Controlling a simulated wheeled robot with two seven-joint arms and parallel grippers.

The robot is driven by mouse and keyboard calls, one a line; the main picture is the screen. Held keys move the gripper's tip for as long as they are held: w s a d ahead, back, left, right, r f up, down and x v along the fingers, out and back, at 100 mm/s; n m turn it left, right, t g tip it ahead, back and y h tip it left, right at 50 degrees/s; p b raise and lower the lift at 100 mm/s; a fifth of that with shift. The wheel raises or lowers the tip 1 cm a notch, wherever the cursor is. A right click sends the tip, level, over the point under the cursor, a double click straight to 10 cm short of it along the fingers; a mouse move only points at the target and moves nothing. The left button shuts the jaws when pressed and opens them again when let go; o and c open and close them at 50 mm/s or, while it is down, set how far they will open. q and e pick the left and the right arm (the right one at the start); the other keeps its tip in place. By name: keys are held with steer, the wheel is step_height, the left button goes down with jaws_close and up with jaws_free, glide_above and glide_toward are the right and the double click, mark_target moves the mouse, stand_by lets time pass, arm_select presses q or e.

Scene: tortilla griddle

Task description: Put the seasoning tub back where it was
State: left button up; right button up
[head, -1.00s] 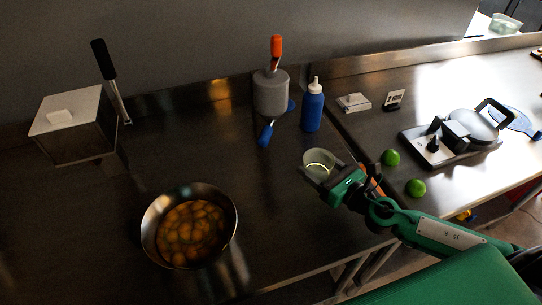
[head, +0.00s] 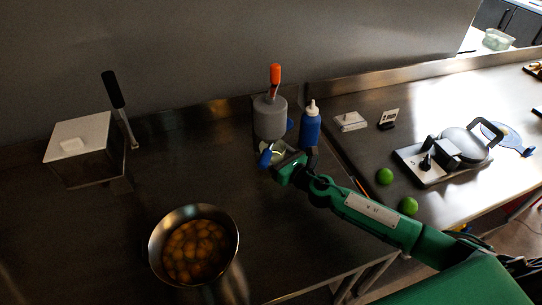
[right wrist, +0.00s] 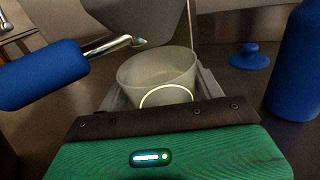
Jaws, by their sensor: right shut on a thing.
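The seasoning tub, a translucent pale cup (right wrist: 158,72), sits between the fingers of my right gripper (right wrist: 155,88) in the right wrist view. The gripper is shut on it. In the head view the tub (head: 277,149) is mostly hidden by my right gripper (head: 284,160), in front of the grey container and left of the blue bottle. Whether the tub touches the counter cannot be told. My left gripper is not in view.
A grey utensil container (head: 269,118) stands just behind the tub, a blue squeeze bottle (head: 310,128) to its right. A blue-handled utensil (right wrist: 42,75) lies close on the left. A bowl of round food (head: 150,248) stands front left. The counter's middle is clear.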

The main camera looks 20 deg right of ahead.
steer(key=shift+w+a, duration=0.2)
steer(key=shift+w, duration=0.15)
steer(key=shift+f, duration=0.4)
steer(key=shift+f+b, duration=0.85)
steer(key=shift+f, duration=0.55)
steer(key=shift+f, duration=0.15)
steer(key=o, duration=1)
